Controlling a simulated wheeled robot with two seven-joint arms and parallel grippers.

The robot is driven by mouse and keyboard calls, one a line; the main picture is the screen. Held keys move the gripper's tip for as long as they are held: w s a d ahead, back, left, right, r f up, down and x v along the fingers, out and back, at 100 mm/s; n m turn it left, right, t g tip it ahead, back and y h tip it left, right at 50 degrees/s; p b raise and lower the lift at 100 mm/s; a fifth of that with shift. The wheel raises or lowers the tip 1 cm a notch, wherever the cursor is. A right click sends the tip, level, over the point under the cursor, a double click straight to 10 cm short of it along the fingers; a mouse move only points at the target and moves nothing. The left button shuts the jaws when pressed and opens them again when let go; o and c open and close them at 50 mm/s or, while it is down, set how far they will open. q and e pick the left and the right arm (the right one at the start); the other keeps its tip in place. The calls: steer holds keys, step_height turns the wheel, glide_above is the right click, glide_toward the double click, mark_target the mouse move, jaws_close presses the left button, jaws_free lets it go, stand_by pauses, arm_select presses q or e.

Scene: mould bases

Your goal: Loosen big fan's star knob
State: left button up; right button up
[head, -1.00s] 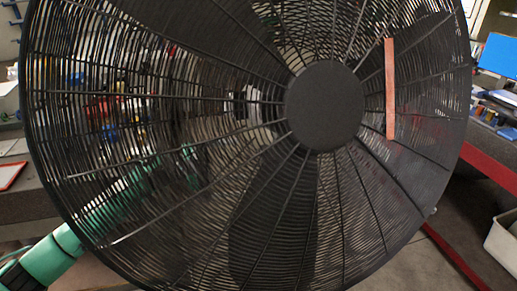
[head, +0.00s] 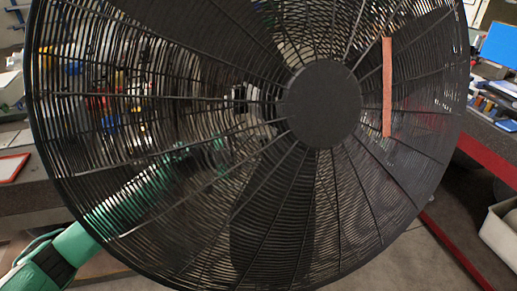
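The big fan (head: 321,104) fills the view, with a round black hub plate and a black wire grille. My green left arm comes in from the lower left and passes behind the grille. Its far end, with the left gripper (head: 222,150), shows only in broken pieces through the wires, left of the hub and below a pale part with a dark piece behind the fan. I cannot tell whether the fingers are open or touch anything. I cannot make out the star knob clearly. My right gripper is not in view.
A red-brown strip (head: 387,88) stands upright at the right of the grille. Cluttered benches lie behind the fan on both sides. A white bin (head: 500,235) is on the floor at the right.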

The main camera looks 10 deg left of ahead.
arm_select(q)
steer(key=n+t+p, duration=0.1)
steer(key=n+p, duration=0.1)
steer(key=n, duration=0.1)
steer(key=n+t+h+p, duration=0.1)
steer(key=n+t, duration=0.1)
steer(key=n, duration=0.2)
steer(key=shift+p, duration=0.4)
steer(key=o, duration=1)
steer(key=shift+f, duration=0.1)
